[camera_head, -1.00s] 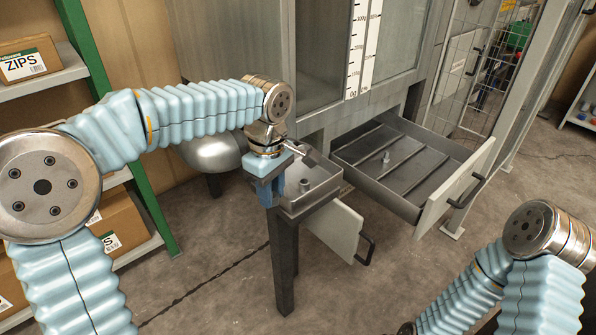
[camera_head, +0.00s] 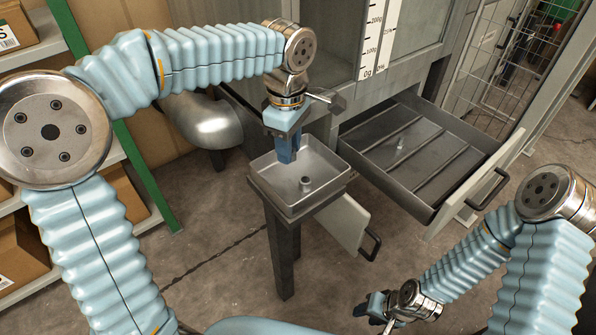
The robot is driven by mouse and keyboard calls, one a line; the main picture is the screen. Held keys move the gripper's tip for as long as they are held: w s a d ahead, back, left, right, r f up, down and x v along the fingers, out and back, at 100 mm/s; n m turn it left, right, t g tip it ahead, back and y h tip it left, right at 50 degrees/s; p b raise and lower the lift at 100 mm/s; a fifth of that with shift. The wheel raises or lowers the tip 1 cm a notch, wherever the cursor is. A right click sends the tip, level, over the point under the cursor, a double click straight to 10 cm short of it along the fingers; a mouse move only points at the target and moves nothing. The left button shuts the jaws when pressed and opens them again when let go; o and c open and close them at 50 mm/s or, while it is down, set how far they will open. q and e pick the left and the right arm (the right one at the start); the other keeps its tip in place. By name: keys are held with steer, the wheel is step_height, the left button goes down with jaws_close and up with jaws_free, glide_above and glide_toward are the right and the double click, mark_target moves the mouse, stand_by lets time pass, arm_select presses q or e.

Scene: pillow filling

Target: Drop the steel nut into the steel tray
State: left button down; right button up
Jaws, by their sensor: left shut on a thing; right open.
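The steel tray (camera_head: 325,163) is a shallow square metal pan on a dark post stand. My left gripper (camera_head: 287,158) points down over the back left part of the tray, with its blue fingers shut. I take the thing between them to be the steel nut, but the fingers hide it. I cannot tell whether the fingertips touch the tray. A small upright metal piece (camera_head: 306,184) stands on the tray floor, just right of the fingers. My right gripper (camera_head: 374,305) is open and empty at the bottom, low over the floor and well away from the tray.
An open metal drawer (camera_head: 432,165) with dividers and a small metal peg (camera_head: 400,144) juts out right of the tray. A rounded metal pipe (camera_head: 208,122) is behind left. Shelves with boxes stand far left.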

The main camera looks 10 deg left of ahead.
arm_select(q)
steer(key=shift+f+b, duration=0.55)
steer(key=shift+f, duration=0.8)
steer(key=c, duration=0.8)
jaws_free()
step_height(320, 180, up, 14)
steer(key=shift+f+p, duration=0.1)
steer(key=shift+p, duration=0.75)
